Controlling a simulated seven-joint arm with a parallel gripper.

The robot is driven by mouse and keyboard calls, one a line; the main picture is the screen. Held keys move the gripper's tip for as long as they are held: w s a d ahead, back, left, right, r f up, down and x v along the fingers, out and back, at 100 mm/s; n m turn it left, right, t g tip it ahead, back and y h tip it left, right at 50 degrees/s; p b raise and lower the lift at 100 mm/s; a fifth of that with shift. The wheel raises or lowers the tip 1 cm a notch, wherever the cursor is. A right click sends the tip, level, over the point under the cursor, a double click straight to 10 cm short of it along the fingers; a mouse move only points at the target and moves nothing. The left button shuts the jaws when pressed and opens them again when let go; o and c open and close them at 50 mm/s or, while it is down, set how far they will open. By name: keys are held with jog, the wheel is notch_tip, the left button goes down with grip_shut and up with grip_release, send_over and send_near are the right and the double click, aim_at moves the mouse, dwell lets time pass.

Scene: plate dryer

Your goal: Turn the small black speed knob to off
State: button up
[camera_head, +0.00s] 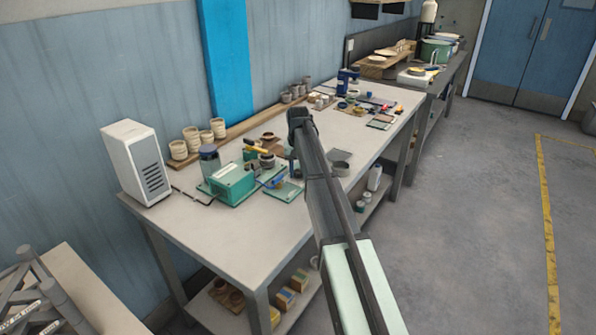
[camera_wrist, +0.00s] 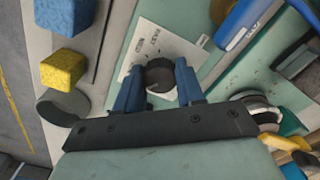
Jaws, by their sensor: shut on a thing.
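The small black speed knob (camera_wrist: 159,76) is in the wrist view, on a pale label panel (camera_wrist: 150,45) with small print too blurred to read. My gripper (camera_wrist: 157,88) has its two blue fingers on either side of the knob, shut on it. In the head view my arm reaches over the bench, and my gripper (camera_head: 285,157) is small beside the green device (camera_head: 233,185). The knob cannot be made out in the head view. Its pointer mark and setting cannot be read.
In the wrist view a yellow block (camera_wrist: 62,68) and a grey round piece (camera_wrist: 62,107) lie at left. A blue tool (camera_wrist: 243,22) is at upper right. In the head view a white box (camera_head: 135,160) and several cups stand at the back left; the bench's front left (camera_head: 215,240) is clear.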

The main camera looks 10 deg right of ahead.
aim_at(299, 171)
jog(key=shift+n, duration=0.7)
jog(key=o, duration=1)
jog(key=shift+o, duration=0.2)
notch_tip(299, 171, up, 14)
jog(key=shift+d+f, duration=0.1)
jog(key=shift+f, duration=0.05)
